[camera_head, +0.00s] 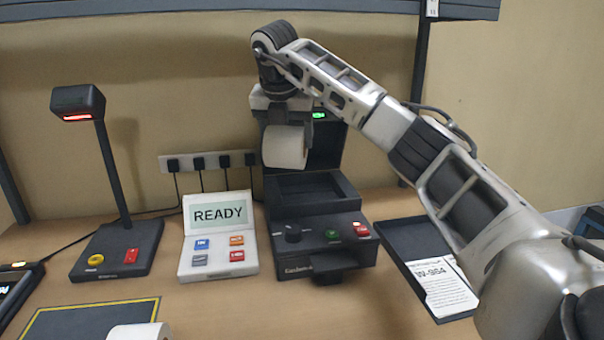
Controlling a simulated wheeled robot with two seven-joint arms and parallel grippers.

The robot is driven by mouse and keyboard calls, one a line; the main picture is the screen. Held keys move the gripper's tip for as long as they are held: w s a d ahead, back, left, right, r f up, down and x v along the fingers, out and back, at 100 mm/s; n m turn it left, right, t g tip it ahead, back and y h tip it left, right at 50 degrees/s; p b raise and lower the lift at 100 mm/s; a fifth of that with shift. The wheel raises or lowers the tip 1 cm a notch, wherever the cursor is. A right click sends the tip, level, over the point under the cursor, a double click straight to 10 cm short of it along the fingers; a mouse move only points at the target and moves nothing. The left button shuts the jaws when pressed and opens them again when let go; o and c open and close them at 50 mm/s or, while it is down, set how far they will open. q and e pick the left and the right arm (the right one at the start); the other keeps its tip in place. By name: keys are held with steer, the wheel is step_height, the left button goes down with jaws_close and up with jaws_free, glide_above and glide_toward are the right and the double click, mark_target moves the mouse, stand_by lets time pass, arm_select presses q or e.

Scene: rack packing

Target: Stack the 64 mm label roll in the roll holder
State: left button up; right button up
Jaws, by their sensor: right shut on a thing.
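My right arm reaches in from the right, and its gripper (286,120) points down, shut on a white label roll (285,148). The roll hangs with its axis roughly level, above and apart from the open well of the dark label printer (300,208), in front of its raised back. That open well looks like the roll holder; its floor looks empty, though it is dark. The fingertips are partly hidden behind the roll and wrist. No size marking is readable on the roll. My left gripper is not in view.
A READY display unit (219,255) and a scanner stand (117,250) stand left of the printer. A dark tray (398,236) with a W-954-like label lies right.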

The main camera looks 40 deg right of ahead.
steer(key=w+d+f+p, duration=0.1)
steer(key=d+f, duration=0.2)
steer(key=f, duration=0.1)
steer(key=w+d+f+p, duration=0.2)
steer(key=d+f, duration=0.1)
steer(key=d, duration=0.1)
steer(key=w+d+f+p, duration=0.1)
steer(key=d+f, duration=0.2)
steer(key=f, duration=0.1)
steer(key=shift+w+d+f, duration=0.15)
steer(key=shift+w+f, duration=0.05)
steer(key=shift+f, duration=0.1)
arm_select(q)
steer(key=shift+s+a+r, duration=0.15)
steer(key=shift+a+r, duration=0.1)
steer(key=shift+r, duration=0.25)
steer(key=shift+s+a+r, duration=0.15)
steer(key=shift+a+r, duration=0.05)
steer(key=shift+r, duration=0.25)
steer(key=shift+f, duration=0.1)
arm_select(e)
steer(key=shift+s+f, duration=0.15)
steer(key=shift+f, duration=0.45)
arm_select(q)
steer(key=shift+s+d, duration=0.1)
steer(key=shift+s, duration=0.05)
arm_select(e)
steer(key=o, duration=1.2)
steer(key=shift+s+f, duration=0.15)
